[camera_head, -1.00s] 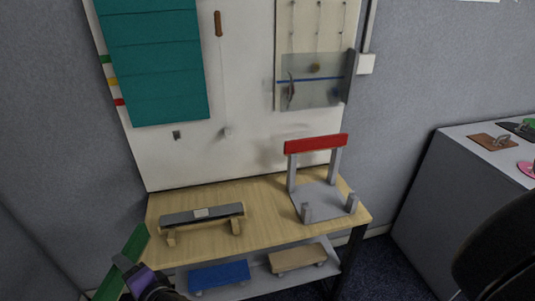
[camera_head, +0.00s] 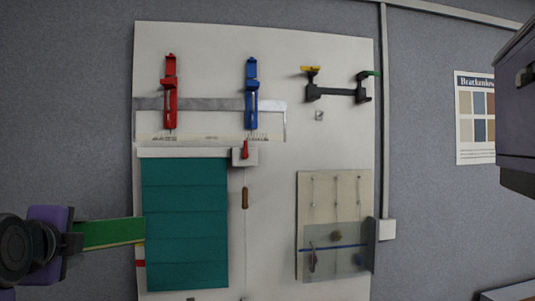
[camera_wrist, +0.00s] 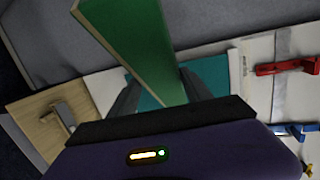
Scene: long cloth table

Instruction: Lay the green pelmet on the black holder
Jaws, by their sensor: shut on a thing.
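The green pelmet (camera_head: 112,233) is a long flat green bar with a pale edge. My gripper (camera_head: 76,240) is shut on it at the left of the head view, and the bar points right, its far end by the teal blind's left edge. In the wrist view the pelmet (camera_wrist: 132,45) extends up and away between the fingers of my gripper (camera_wrist: 160,97). The black holder (camera_head: 338,92) is a dark bracket high on the right of the white board, with a yellow tip at left and a green tip at right. My gripper is well below and left of it.
The white board (camera_head: 330,145) carries a teal blind (camera_head: 186,225), a red clamp (camera_head: 170,92), a blue clamp (camera_head: 251,92) and a cord with a brown handle (camera_head: 245,198). A panel (camera_head: 335,195) with hanging cords is below the holder.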

